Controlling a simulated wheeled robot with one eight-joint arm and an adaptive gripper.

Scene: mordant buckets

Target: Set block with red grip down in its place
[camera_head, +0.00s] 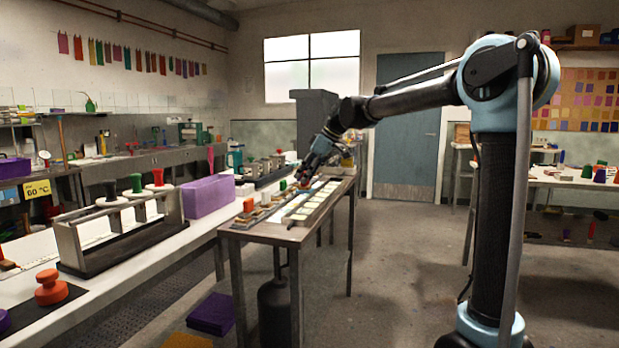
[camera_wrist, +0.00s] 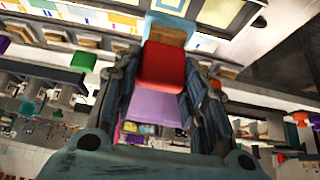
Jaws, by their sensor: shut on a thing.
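The red grip (camera_wrist: 161,66) of the block is between the fingers of my gripper (camera_wrist: 165,88) in the wrist view. My gripper is shut on it. A tan and blue piece (camera_wrist: 168,30) shows just beyond the red grip; I cannot tell whether it is the block's base or a marking below it. In the head view my gripper (camera_head: 307,176) is low over the far part of the narrow table (camera_head: 290,236), and the held block is small and mostly hidden there. Whether its underside touches the table cannot be told.
Pale strips and trays (camera_head: 306,203) cover the narrow table, with an orange-topped piece (camera_head: 248,205) at its near end. A purple box (camera_head: 208,196) and a metal rack (camera_head: 118,230) with colored knobs stand on the left bench. Open floor lies to the right.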

